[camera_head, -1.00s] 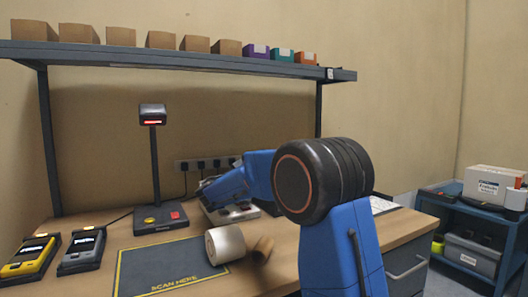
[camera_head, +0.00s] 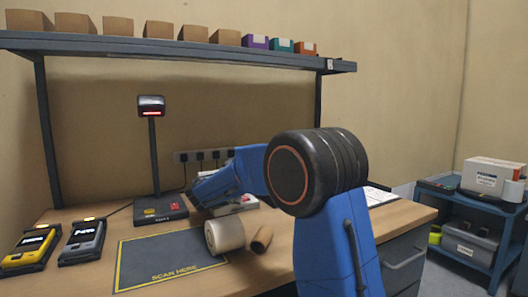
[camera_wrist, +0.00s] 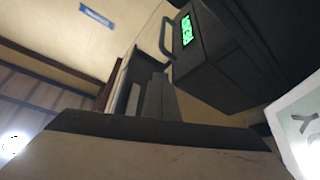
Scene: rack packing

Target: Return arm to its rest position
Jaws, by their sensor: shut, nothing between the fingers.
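My arm is raised over the bench in the head view, its big black joint in front. My forearm reaches left behind that joint, and my gripper (camera_head: 196,197) is at its far end, low near the scanner stand's base. The gripper is small and partly hidden there; it is shut with nothing in it. The wrist view looks along a tilted dark gripper body, with grey finger parts (camera_wrist: 156,100) near the middle.
The bench (camera_head: 95,212) holds a scanner stand (camera_head: 154,160), a scan mat (camera_head: 170,262), a white roll (camera_head: 225,235), a brown roll (camera_head: 262,239) and two handhelds, yellow (camera_head: 30,250) and grey (camera_head: 83,243). A shelf (camera_head: 200,49) with boxes spans above. A blue cart (camera_head: 470,215) stands right.

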